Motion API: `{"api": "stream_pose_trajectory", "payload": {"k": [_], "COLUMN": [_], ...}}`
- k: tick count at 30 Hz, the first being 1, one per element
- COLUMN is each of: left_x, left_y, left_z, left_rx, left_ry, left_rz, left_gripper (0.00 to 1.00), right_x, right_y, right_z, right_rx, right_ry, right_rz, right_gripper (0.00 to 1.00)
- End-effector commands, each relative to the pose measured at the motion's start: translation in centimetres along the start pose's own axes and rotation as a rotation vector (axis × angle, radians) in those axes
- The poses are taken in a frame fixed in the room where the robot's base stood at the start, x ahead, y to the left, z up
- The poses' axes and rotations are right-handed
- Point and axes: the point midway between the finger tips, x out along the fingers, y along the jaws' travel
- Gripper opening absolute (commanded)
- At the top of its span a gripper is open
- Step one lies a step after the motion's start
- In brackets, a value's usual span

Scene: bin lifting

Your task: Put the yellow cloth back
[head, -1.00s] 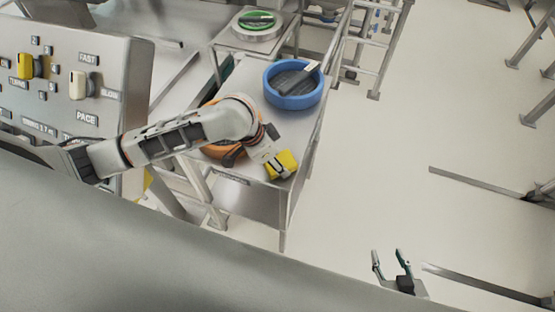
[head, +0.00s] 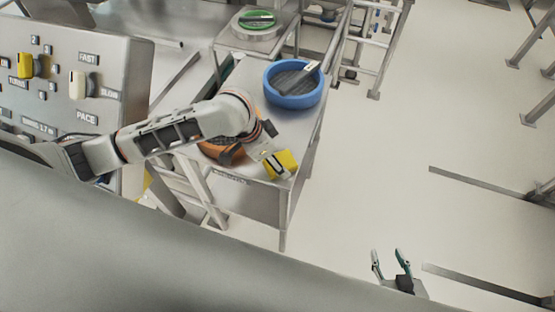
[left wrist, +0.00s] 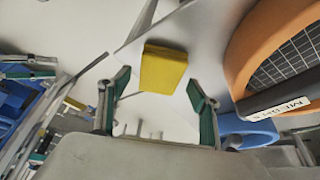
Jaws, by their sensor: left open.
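The yellow cloth (head: 284,161), a folded block, lies at the front right corner of the metal table (head: 260,199). In the left wrist view the cloth (left wrist: 163,70) shows just beyond and between my left gripper's fingertips (left wrist: 159,86), which are apart and empty. In the head view my left gripper (head: 275,162) is over the cloth and partly covers it. I cannot tell whether a finger touches it. My right gripper (head: 388,259) is open and empty, over the floor at the lower right.
An orange-rimmed sieve (head: 222,152) sits left of the cloth, partly behind my arm. A blue round sieve (head: 290,99) stands behind on the same table, and a green one (head: 257,19) farther back. A control panel (head: 120,75) is at left. The floor at right is mostly clear.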

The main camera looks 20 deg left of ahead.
Motion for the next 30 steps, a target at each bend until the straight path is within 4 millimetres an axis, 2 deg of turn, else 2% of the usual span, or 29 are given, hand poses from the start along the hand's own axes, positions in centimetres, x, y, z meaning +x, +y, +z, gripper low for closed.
{"api": "stream_pose_trajectory", "payload": {"k": [9,15,21,30], "left_x": [-6.6,-9.4,-10.5,-10.5], "left_y": [-0.2,-0.1,0.0,0.0], "left_z": [0.0,0.0,0.0,0.0], "left_rx": [0.003,0.002,0.001,0.000], "left_ry": [0.002,0.001,-0.001,-0.001], "left_rz": [-0.005,-0.002,-0.001,0.000], "left_gripper": [0.63,0.63,0.63,0.63], "right_x": [-0.1,-0.1,-0.1,-0.1], "right_y": [0.1,0.2,0.1,0.0], "right_z": [0.2,0.2,0.2,0.1], "right_rx": [-0.011,-0.013,-0.011,-0.002], "right_ry": [-0.002,-0.002,-0.002,-0.001], "right_rz": [-0.003,-0.003,-0.003,-0.001], "right_gripper": [0.40,0.40,0.40,0.40]}}
